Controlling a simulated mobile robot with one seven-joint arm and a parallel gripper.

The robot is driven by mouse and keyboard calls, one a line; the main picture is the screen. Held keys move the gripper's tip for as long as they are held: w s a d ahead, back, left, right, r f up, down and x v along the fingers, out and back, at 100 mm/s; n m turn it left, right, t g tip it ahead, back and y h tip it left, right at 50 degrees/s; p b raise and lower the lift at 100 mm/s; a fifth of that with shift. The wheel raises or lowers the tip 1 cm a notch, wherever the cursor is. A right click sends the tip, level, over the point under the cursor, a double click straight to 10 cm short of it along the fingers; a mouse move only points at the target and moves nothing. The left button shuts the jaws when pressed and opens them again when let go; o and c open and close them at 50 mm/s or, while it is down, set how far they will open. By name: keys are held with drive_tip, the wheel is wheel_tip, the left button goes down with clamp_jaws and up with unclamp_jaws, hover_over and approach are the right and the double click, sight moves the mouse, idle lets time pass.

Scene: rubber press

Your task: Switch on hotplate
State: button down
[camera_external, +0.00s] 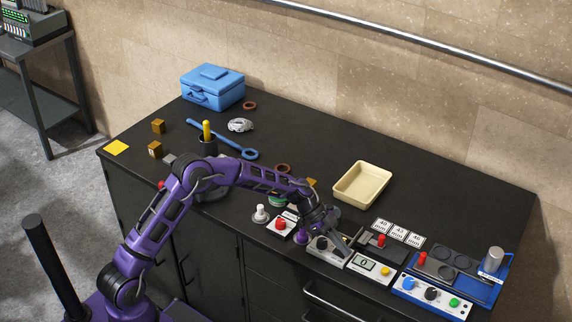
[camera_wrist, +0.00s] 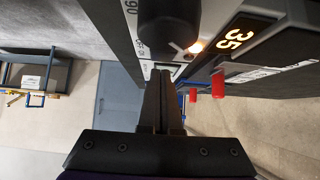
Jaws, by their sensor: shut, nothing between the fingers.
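The hotplate's control face (camera_wrist: 145,45) fills the top of the wrist view. It carries a dark round knob (camera_wrist: 170,22) with a pale pointer mark, a glowing orange lamp (camera_wrist: 195,46) and an amber display (camera_wrist: 240,38) reading 35. In the external view the grey control unit (camera_external: 326,256) with its dark knob (camera_external: 321,243) is partly hidden by my arm. My gripper (camera_external: 344,252) is shut and empty, low at this unit. Its fingertips, seen in the wrist view (camera_wrist: 162,74), are close to the face beside the knob; I cannot tell whether they touch.
A scale (camera_external: 364,267) with a yellow button and a white control box (camera_external: 430,297) stand to the right. A red-handled press (camera_external: 379,242) is behind. A red-button box (camera_external: 279,226) is at left. A cream tray (camera_external: 361,184) stands farther back, with clear bench around it.

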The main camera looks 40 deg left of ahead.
drive_tip(key=r, duration=0.4)
drive_tip(key=shift+d+r, duration=0.3)
drive_tip(key=shift+r, duration=0.1)
drive_tip(key=d+r+v, duration=0.1)
drive_tip(key=v, duration=0.8)
drive_tip(key=shift+r, duration=0.2)
